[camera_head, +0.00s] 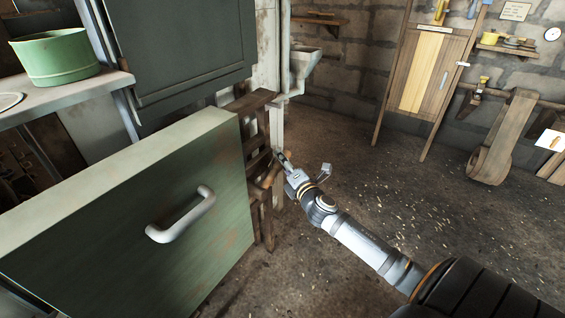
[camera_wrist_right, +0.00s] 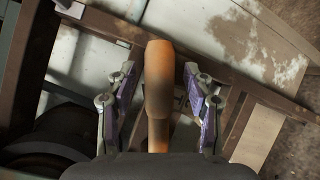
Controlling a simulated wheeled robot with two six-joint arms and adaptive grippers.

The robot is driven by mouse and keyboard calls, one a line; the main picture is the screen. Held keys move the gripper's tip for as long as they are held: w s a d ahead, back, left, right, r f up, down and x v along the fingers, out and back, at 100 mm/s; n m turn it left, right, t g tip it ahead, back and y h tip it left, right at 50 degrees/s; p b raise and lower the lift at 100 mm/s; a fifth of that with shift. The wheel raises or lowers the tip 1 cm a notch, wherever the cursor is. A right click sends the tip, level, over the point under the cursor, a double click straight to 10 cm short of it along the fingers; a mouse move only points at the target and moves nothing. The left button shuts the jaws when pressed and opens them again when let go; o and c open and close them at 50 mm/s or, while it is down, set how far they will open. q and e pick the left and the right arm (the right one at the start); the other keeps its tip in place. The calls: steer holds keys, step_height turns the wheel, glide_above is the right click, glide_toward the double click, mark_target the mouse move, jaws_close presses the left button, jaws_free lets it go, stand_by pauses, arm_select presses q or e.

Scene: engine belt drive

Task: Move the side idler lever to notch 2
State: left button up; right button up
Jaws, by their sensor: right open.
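An orange-brown handle (camera_wrist_right: 158,85), which looks like the grip of the side idler lever, stands between the fingers in the right wrist view. A narrower shaft continues below it and goes out of sight behind the dark wrist part. My right gripper (camera_head: 303,167) is open, with one finger on each side of the handle and a visible gap on both sides. In the head view it is at the right end of a brown frame (camera_head: 258,150), behind the green cabinet. The notches cannot be made out. My left gripper is not in view.
A green cabinet panel (camera_head: 130,215) with a pale handle (camera_head: 181,214) fills the lower left. A green pot (camera_head: 57,58) sits on a shelf. A dark round part (camera_wrist_right: 45,150) lies left of the gripper. The floor (camera_head: 350,140) to the right is open.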

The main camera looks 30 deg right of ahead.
steer(key=shift+w, duration=0.4)
jaws_close()
